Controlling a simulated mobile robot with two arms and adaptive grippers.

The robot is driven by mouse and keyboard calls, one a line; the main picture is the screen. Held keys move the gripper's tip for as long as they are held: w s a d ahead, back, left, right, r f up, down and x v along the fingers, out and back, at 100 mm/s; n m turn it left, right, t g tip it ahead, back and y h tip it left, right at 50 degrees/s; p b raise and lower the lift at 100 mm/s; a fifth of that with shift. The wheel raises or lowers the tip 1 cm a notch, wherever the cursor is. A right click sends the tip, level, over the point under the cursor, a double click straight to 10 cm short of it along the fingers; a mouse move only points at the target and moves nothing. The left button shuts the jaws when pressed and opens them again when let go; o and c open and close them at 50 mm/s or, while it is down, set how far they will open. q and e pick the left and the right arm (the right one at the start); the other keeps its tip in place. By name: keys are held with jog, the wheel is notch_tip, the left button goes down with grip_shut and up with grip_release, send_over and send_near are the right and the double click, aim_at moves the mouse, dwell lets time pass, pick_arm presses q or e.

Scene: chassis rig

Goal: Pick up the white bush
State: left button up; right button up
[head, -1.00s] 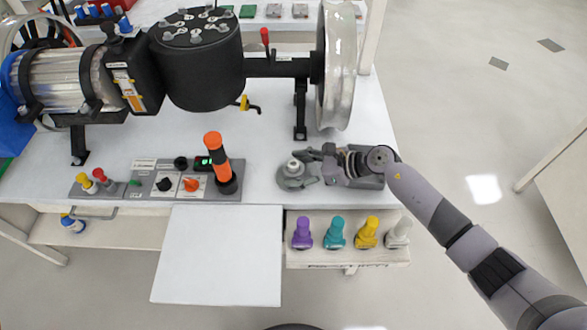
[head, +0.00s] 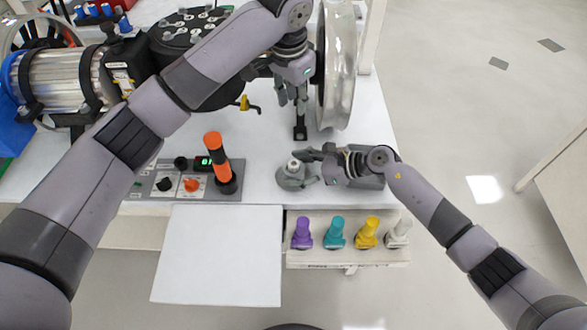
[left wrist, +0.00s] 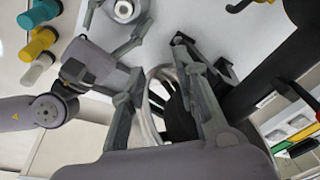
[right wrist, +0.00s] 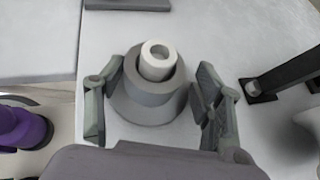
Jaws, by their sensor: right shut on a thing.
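A white bush (head: 398,233) stands at the right end of a row of coloured bushes on the front shelf; it also shows in the left wrist view (left wrist: 40,68). Another white ring-shaped piece (right wrist: 157,60) sits in the top of a grey conical holder (right wrist: 146,103) on the table; the holder shows in the head view (head: 290,180). My right gripper (right wrist: 160,88) is shut on the grey holder, with a finger on each side. My left gripper (head: 291,98) is open and empty, pointing down over the table beside the silver wheel; its spread fingers show in the left wrist view (left wrist: 158,62).
Purple (head: 302,234), teal (head: 335,233) and yellow (head: 367,232) bushes stand left of the white one. The silver wheel (head: 337,70) and its black stand rise behind. An orange-topped lever (head: 215,150) stands left on the control panel. A white board (head: 217,255) juts out in front.

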pick_arm(q)
jog(key=s+f+g, duration=0.2)
jog(key=s+f, duration=0.3)
send_over(294, 163)
jog(key=shift+y, duration=0.4)
notch_tip(294, 163, down, 5)
jog(key=shift+s+d+r, duration=0.1)
jog(key=shift+r, duration=0.05)
jog(key=shift+f, duration=2.9)
jog(key=shift+c, duration=0.5)
grip_shut()
